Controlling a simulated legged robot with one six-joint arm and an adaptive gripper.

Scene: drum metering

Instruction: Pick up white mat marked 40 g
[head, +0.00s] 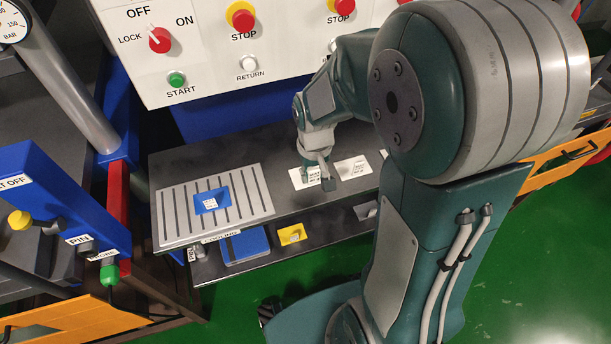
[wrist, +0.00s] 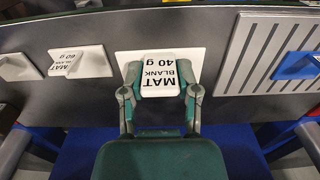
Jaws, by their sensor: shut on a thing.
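The white mat marked 40 g (wrist: 160,72) is a flat white plate with a raised white block that carries the black lettering. In the wrist view it is at the centre, between the two fingers of my gripper (wrist: 161,92), which is shut on the raised block. In the head view the mat (head: 300,179) is at the dark bench top, partly hidden by my gripper (head: 325,181). I cannot tell whether the mat touches the bench.
A white mat marked 60 g (wrist: 92,63) lies beside it, and another white piece (wrist: 18,67) is at the far left. A slatted grey plate (head: 172,221) bears a blue block (head: 212,201). A yellow block (head: 292,234) is on the lower shelf. A control panel (head: 205,72) stands behind.

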